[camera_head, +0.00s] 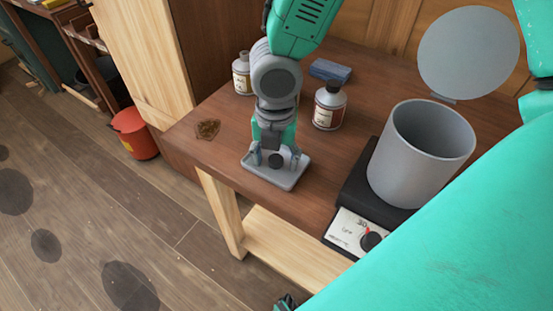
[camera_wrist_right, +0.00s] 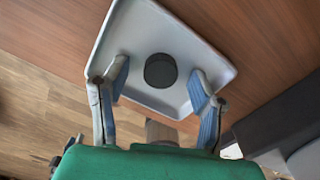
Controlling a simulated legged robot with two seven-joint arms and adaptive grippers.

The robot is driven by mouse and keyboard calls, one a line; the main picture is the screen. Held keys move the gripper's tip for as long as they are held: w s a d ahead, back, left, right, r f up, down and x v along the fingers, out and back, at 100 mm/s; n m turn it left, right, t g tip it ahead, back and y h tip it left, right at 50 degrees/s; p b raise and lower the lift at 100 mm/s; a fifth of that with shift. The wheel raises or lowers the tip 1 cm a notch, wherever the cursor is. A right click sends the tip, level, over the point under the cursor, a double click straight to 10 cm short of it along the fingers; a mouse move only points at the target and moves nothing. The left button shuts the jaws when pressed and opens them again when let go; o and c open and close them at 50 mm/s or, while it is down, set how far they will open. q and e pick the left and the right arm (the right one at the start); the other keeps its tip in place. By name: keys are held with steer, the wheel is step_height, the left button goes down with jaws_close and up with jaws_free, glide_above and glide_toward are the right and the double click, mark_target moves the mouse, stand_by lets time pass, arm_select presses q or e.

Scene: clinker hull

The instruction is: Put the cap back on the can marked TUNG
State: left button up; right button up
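A small round dark cap (camera_head: 276,161) lies in a shallow grey tray (camera_head: 292,180) at the near edge of the bench; it also shows in the right wrist view (camera_wrist_right: 160,71). My right gripper (camera_head: 275,157) points down over the tray, open, with a finger on each side of the cap and gaps between. Two labelled cans stand behind: one dark-topped (camera_head: 330,107), the other (camera_head: 242,74) partly beside my right arm. Their labels are too small to read, so I cannot tell which is TUNG. Only a sliver of what seems my left gripper (camera_head: 287,302) shows at the bottom edge.
A grey pot (camera_head: 415,160) with its lid (camera_head: 468,55) raised stands on a black heater with a dial (camera_head: 368,240), right of the tray. A blue block (camera_head: 330,70) lies behind the cans. A brown stain or crumpled patch (camera_head: 207,129) is left. A red bucket (camera_head: 135,134) stands on the floor.

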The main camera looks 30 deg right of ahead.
mark_target(276, 160)
steer(key=shift+a+r, duration=0.1)
steer(key=shift+a, duration=0.25)
steer(key=shift+c, duration=0.8)
steer(key=c, duration=0.6)
steer(key=shift+d, duration=0.5)
steer(key=shift+r, duration=0.1)
steer(key=r+p, duration=0.1)
steer(key=r, duration=0.5)
steer(key=r+p, duration=0.1)
steer(key=r, duration=0.2)
steer(key=shift+a+p, duration=0.3)
steer(key=shift+p, duration=0.05)
arm_select(q)
step_height(276, 160, up, 3)
steer(key=shift+a+f, duration=0.1)
steer(key=shift+a, duration=0.05)
arm_select(e)
steer(key=shift+d+r, duration=0.15)
steer(key=shift+r, duration=0.2)
